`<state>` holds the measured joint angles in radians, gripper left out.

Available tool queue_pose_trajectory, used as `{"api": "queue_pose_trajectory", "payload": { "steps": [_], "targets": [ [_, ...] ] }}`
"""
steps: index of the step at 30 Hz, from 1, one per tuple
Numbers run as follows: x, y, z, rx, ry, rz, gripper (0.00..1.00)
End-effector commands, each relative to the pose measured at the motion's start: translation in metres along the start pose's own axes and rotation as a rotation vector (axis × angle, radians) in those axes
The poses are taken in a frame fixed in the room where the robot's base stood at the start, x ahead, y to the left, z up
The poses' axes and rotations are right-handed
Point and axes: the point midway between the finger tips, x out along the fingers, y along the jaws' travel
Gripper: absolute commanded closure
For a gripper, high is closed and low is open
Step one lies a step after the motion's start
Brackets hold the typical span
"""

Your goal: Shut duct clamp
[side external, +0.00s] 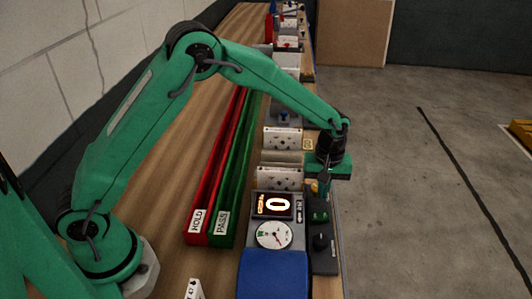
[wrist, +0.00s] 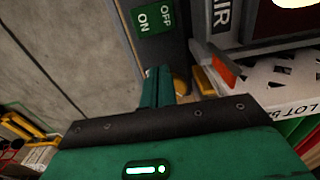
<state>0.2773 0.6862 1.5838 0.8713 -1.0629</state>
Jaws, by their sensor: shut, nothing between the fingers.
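My gripper (side external: 324,186) is shut and empty, pointing down at the right edge of the bench, just behind the switch panel (side external: 321,238). In the wrist view its closed green fingers (wrist: 157,76) are beside a small yellow-brass part (wrist: 181,86), partly hidden; I cannot tell if they touch. An orange lever-like piece (wrist: 222,70) stands to the right, apart from the fingers. I cannot tell which of these belongs to the duct clamp, or whether it is open. A white perforated filter box (side external: 279,178) stands left of my gripper; its lot label shows in the wrist view (wrist: 292,88).
A display reading 0 (side external: 273,205), a dial (side external: 274,235) and a blue box (side external: 273,275) stand in front. Red HOLD (side external: 198,222) and green PASS (side external: 222,222) channels run left. Open floor lies right.

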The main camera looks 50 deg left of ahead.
Motion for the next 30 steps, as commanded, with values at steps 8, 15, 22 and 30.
{"api": "queue_pose_trajectory", "payload": {
  "steps": [8,15,22,30],
  "targets": [
    [0.0,-0.001,-0.002,-0.001,0.0,0.0,1.0],
    [0.0,-0.002,-0.002,-0.002,0.0,0.0,1.0],
    [0.0,-0.005,-0.001,-0.002,0.0,0.0,1.0],
    [0.0,-0.011,0.0,-0.002,-0.001,-0.001,1.0]
  ]
}}
